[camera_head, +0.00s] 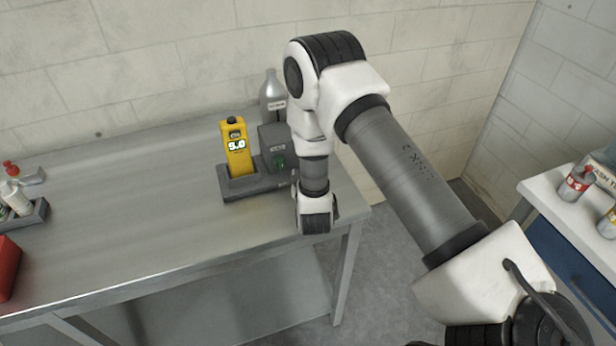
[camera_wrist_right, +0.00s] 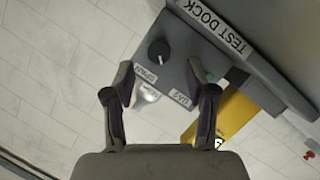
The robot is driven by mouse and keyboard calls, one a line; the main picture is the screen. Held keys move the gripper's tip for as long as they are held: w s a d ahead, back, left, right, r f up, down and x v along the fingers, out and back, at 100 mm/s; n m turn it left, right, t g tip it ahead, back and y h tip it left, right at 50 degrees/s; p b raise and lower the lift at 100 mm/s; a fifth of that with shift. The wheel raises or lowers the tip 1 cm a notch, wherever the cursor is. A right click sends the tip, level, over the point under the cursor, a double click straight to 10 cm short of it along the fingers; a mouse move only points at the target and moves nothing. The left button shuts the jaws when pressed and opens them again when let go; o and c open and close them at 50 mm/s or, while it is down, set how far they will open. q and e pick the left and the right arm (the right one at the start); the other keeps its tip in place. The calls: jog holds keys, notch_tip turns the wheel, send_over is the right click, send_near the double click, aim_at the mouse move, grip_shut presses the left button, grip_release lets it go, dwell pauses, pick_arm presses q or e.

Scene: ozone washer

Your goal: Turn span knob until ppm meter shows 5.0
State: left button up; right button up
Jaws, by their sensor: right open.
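The yellow ppm meter (camera_head: 238,158) stands upright in the grey test dock (camera_head: 232,191) on the steel bench, and its display reads 5.0. In the right wrist view the meter (camera_wrist_right: 222,117) is partly visible beside the dock's labels. The black span knob (camera_wrist_right: 159,50) sits on the dock face above the SPAN label (camera_wrist_right: 145,74). My right gripper (camera_wrist_right: 158,66) is open, its fingertips on either side of the knob's line and close to it; I cannot tell whether they touch. In the head view my right arm hides the knob and fingers. My left gripper is not in view.
A silver gas bottle (camera_head: 271,92) stands behind the dock. A tray of small bottles (camera_head: 30,214) and a red box (camera_head: 7,266) are at the bench's left. The middle of the bench is clear. A side counter (camera_head: 552,191) with bottles is at the right.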

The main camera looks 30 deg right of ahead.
jog(key=v, duration=0.7)
jog(key=shift+s, duration=0.1)
